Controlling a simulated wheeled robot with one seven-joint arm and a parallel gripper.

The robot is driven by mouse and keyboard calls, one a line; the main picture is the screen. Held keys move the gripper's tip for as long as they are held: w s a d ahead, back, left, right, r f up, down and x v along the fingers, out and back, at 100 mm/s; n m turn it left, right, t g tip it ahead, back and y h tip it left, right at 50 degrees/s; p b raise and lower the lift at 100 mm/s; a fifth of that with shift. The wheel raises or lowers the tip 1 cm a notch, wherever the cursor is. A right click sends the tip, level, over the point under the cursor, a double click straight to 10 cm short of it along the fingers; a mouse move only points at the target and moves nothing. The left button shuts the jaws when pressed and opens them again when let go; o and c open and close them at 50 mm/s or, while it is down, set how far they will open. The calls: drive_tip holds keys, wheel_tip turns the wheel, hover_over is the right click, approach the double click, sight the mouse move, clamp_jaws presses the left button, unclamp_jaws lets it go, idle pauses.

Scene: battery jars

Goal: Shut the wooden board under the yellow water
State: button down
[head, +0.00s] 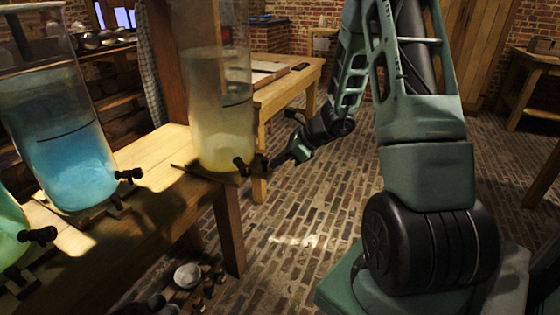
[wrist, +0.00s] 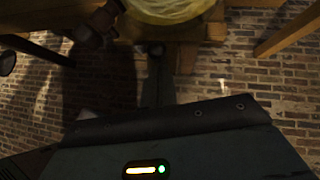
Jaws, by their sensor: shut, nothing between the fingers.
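The jar of yellow water (head: 222,135) stands at the right end of the wooden bench, with a black tap (head: 245,167) low on its right side. A thin wooden board (head: 208,176) lies under it, mostly hidden by the jar, its edge showing at the left and front. My gripper (head: 275,161) is shut and empty, just right of the tap and the bench end. I cannot tell whether it touches anything. In the wrist view the yellow jar's base (wrist: 168,10) is at the top, with my gripper's dark fingers (wrist: 153,52) below it.
A blue-water jar (head: 72,160) and a green one (head: 10,235) stand to the left on the bench (head: 160,210), each with a black tap. A wooden table (head: 285,85) is behind.

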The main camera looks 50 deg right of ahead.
drive_tip(key=w+a+p, duration=0.1)
drive_tip(key=w+a, duration=0.2)
drive_tip(key=w, duration=0.5)
drive_tip(key=w+a+p, duration=0.2)
drive_tip(key=w+a, duration=0.1)
drive_tip(key=w, duration=0.5)
drive_tip(key=w+a+p, duration=0.1)
drive_tip(key=w+a, duration=0.2)
drive_tip(key=w, duration=0.5)
drive_tip(key=shift+w+r, duration=0.1)
drive_tip(key=shift+w, duration=0.25)
drive_tip(key=shift+w+a+r, duration=0.1)
drive_tip(key=shift+a, duration=0.1)
drive_tip(key=shift+s+d, duration=0.2)
drive_tip(key=shift+d, duration=0.05)
drive_tip(key=s, duration=0.1)
drive_tip(key=s+d, duration=0.2)
drive_tip(key=shift+s+d+f+p, duration=0.1)
drive_tip(key=shift+d+f+p, duration=0.2)
drive_tip(key=shift+p, duration=0.1)
drive_tip(key=v, duration=1)
